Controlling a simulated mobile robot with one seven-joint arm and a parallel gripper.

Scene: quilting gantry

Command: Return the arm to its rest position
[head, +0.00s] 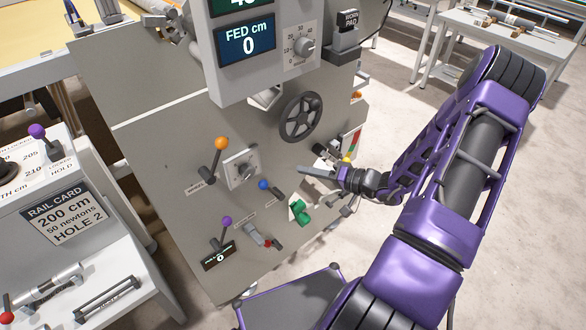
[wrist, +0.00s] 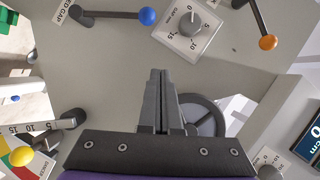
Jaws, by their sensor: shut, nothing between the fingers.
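My gripper (head: 302,169) is in front of the right part of the grey machine panel (head: 150,140), its fingers pointing left across the panel. The fingers are shut with nothing between them. In the wrist view the closed fingertips (wrist: 158,75) point toward the panel face, with the blue-knobbed lever (wrist: 147,16) and a round dial (wrist: 190,22) beyond them. My purple arm (head: 430,200) reaches in from the lower right, bent at an elbow at the upper right. I cannot tell whether the fingers touch the panel.
A black handwheel (head: 301,117) is above my gripper. An orange-knobbed lever (head: 221,143), a purple-knobbed lever (head: 227,221) and a green handle (head: 300,212) stick out nearby. A display box (head: 248,75) overhangs above. A white table (head: 510,40) stands far back right; open floor (head: 530,220) lies right.

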